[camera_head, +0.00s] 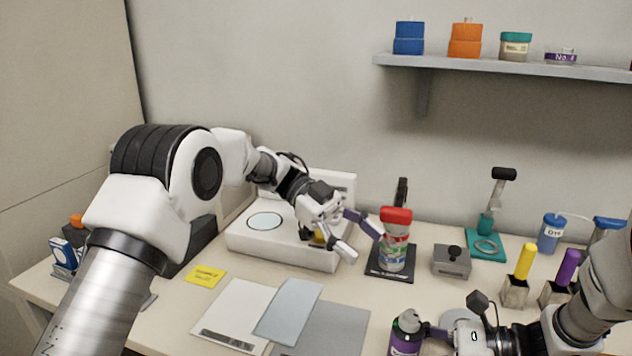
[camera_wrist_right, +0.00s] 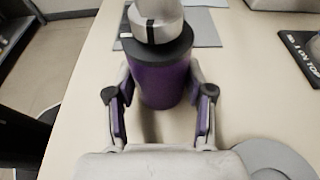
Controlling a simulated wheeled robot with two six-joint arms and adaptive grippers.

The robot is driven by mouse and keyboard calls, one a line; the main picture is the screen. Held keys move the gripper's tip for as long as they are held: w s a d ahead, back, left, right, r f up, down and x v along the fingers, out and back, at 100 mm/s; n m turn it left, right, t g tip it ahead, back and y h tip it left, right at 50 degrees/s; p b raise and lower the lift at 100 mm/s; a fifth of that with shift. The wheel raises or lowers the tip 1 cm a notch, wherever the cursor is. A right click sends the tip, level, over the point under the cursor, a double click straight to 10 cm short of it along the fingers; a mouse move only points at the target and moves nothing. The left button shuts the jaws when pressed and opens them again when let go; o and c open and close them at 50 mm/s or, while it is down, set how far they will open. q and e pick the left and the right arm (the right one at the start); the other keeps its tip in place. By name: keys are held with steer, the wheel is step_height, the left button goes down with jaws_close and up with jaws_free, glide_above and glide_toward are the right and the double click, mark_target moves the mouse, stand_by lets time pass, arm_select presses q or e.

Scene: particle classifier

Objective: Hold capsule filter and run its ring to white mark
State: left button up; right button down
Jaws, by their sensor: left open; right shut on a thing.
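The capsule filter (camera_head: 405,340) is a purple cylinder at the bottom edge of the head view, with a grey upper part and a green top. In the right wrist view the purple body (camera_wrist_right: 162,82) stands between my right gripper's (camera_wrist_right: 160,112) fingers, below a black collar and a silver ring (camera_wrist_right: 156,22). The ring carries a black line, and a small white patch (camera_wrist_right: 126,36) shows at the collar's left. My right gripper is shut on the body. My left gripper (camera_head: 366,246) is open and empty, up and left of the filter, beside a red-lidded jar.
The red-lidded jar (camera_head: 395,242) stands on a black pad (camera_head: 388,275) close to my left fingers. A white instrument (camera_head: 285,245) lies behind my left forearm. Grey sheets (camera_head: 290,310) lie left of the filter. A grey box (camera_head: 451,262) and teal stand (camera_head: 487,246) are right.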

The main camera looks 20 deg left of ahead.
arm_select(q)
steer(key=w+a+r+m+t+h, duration=0.1)
steer(key=w+a+r+t+h, duration=0.2)
steer(key=r, duration=0.6)
steer(key=w+a+r+m+t+h, duration=0.2)
steer(key=w+a+r+t+h, duration=0.2)
steer(key=a+r, duration=0.3)
step_height(320, 180, up, 2)
steer(key=shift+w+r+h, duration=0.25)
steer(key=shift+w+h, duration=0.1)
steer(key=shift+h, duration=0.15)
steer(key=shift+w+a, duration=0.1)
